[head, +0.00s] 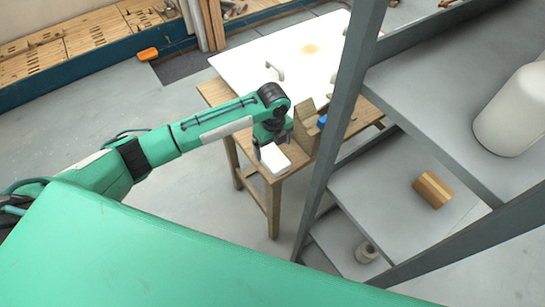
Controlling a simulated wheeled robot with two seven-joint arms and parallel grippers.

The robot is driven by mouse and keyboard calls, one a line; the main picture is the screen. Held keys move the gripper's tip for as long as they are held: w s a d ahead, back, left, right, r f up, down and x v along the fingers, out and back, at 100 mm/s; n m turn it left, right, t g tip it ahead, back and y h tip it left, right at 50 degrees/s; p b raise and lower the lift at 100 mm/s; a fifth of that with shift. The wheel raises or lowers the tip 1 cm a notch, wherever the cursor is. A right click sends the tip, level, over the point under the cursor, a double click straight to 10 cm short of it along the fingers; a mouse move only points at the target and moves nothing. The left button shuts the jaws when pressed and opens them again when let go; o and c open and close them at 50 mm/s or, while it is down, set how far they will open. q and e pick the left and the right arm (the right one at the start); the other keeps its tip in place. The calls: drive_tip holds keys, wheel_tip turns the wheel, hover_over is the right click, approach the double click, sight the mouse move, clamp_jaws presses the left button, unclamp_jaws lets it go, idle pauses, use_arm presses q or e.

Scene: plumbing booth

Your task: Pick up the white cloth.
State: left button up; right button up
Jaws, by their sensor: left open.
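The white cloth (274,159) looks like a small folded white block near the front corner of the wooden table (246,143). My left gripper (264,143) is directly above and behind the cloth, pointing down. It is open, and its fingertips are small and partly hidden. I cannot tell whether they touch the cloth. My right gripper is not in view.
A grey metal shelf rack (343,125) stands right of the table, its post close to the cloth. It holds a white cylinder (513,110) and a wooden block (432,189). A wooden holder (304,130) and a blue item (322,121) are beside the gripper.

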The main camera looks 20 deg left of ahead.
sight(272, 156)
use_arm(q)
wheel_tip(272, 156, down, 4)
drive_tip(key=shift+a+r+p, duration=0.1)
drive_tip(key=shift+a+p, duration=0.05)
drive_tip(key=shift+p, duration=0.4)
drive_tip(key=shift+f, duration=0.5)
drive_tip(key=c, duration=1.1)
drive_tip(key=shift+r, duration=0.1)
wheel_tip(272, 156, up, 20)
drive_tip(key=shift+f+b, duration=0.1)
drive_tip(key=shift+b, duration=1.15)
